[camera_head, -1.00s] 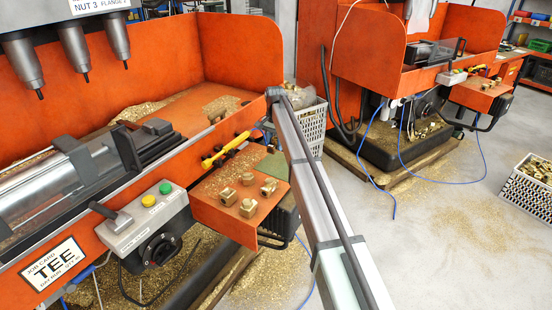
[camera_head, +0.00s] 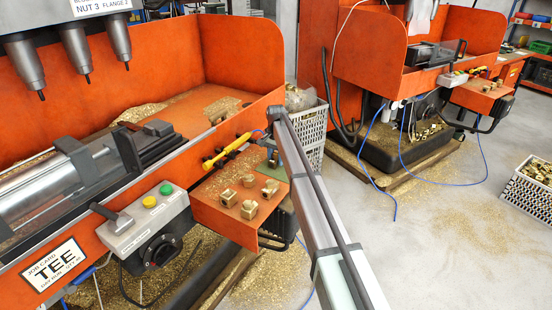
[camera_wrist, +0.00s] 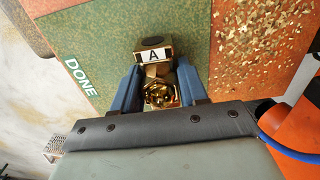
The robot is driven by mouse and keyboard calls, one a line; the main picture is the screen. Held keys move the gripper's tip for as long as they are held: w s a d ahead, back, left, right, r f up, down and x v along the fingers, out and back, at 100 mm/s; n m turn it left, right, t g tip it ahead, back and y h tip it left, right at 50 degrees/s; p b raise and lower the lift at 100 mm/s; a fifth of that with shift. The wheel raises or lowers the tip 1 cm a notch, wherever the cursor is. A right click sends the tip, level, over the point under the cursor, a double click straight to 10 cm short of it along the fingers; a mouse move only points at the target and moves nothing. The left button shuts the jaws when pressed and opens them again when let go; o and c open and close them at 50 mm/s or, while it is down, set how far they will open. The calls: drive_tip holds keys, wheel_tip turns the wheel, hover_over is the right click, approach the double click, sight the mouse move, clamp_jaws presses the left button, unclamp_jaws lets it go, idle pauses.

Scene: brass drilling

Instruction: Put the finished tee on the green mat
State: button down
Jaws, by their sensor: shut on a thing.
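My gripper (camera_wrist: 160,88) has blue fingers closed on a brass tee (camera_wrist: 158,94) in the wrist view. A brass face with a white "A" label (camera_wrist: 153,55) shows just beyond the fingertips; I cannot tell whether it belongs to the held tee. Below lies the green mat (camera_wrist: 110,45), marked "DONE" along its left edge. I cannot tell whether the tee touches it. In the head view, the green mat (camera_head: 279,171) is partly hidden behind my arm at the shelf's back right.
Several brass fittings (camera_head: 249,209) stand on the orange shelf in front of the mat. A yellow-handled tool (camera_head: 228,152) lies along the machine's edge behind the shelf. Brass chips (camera_wrist: 265,45) cover the orange surface right of the mat. A grey crate (camera_head: 313,130) stands beyond.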

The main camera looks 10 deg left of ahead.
sight(276, 154)
drive_tip(key=c, duration=0.6)
unclamp_jaws()
wheel_tip(276, 154, up, 12)
idle(0.4)
